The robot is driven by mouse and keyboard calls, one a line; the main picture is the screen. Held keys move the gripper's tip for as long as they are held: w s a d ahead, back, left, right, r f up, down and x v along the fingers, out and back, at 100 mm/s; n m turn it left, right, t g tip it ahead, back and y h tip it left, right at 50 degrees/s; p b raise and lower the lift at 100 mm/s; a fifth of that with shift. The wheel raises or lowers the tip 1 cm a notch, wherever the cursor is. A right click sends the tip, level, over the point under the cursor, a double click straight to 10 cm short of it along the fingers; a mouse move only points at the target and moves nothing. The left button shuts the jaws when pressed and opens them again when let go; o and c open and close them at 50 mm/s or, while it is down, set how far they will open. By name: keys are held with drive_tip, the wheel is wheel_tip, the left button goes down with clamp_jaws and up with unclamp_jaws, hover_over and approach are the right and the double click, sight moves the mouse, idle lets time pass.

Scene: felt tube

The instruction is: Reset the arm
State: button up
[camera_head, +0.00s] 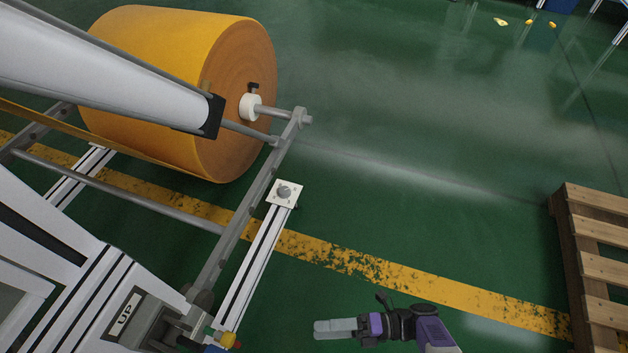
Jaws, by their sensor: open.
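My gripper (335,328) shows at the bottom middle of the head view, over the green floor. It points left, with pale grey fingers and a purple and black wrist behind them. The fingers hold nothing that I can see, and the gap between them is hard to make out from this angle. My gripper is apart from the machine frame on its left. A large orange felt roll (165,75) sits on a metal shaft at the upper left, far from my gripper.
A metal frame with a white-topped post (284,193) stands left of my gripper. A panel marked UP (125,313) is at the lower left. A wooden pallet (590,268) lies at the right. A worn yellow line (400,278) crosses the floor. The middle floor is clear.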

drive_tip(key=w+d+f+n+t+h, duration=0.2)
drive_tip(key=w+d+f+n+h, duration=0.25)
drive_tip(key=f, duration=0.25)
drive_tip(key=w+d+f+n+t+h, duration=0.1)
drive_tip(key=w+d+f+n+h, duration=0.25)
drive_tip(key=d+f+n, duration=0.2)
drive_tip(key=s+d+f+n+t+h+b, duration=0.15)
drive_tip(key=d+n+t+h, duration=0.35)
drive_tip(key=d+n+h, duration=0.55)
drive_tip(key=s+a+r+n+t+b, duration=0.15)
drive_tip(key=s+r+n+t, duration=0.45)
drive_tip(key=r, duration=1.2)
drive_tip(key=s+r+n+t+b, duration=0.3)
drive_tip(key=s+r+n, duration=0.55)
drive_tip(key=r, duration=0.95)
drive_tip(key=s+a+g+b, duration=0.1)
drive_tip(key=s+a+b, duration=0.1)
drive_tip(key=s, duration=0.4)
wheel_tip(320, 180, up, 39)
drive_tip(key=p, duration=3.8)
drive_tip(key=shift+d+n, duration=0.25)
drive_tip(key=shift+n, duration=0.05)
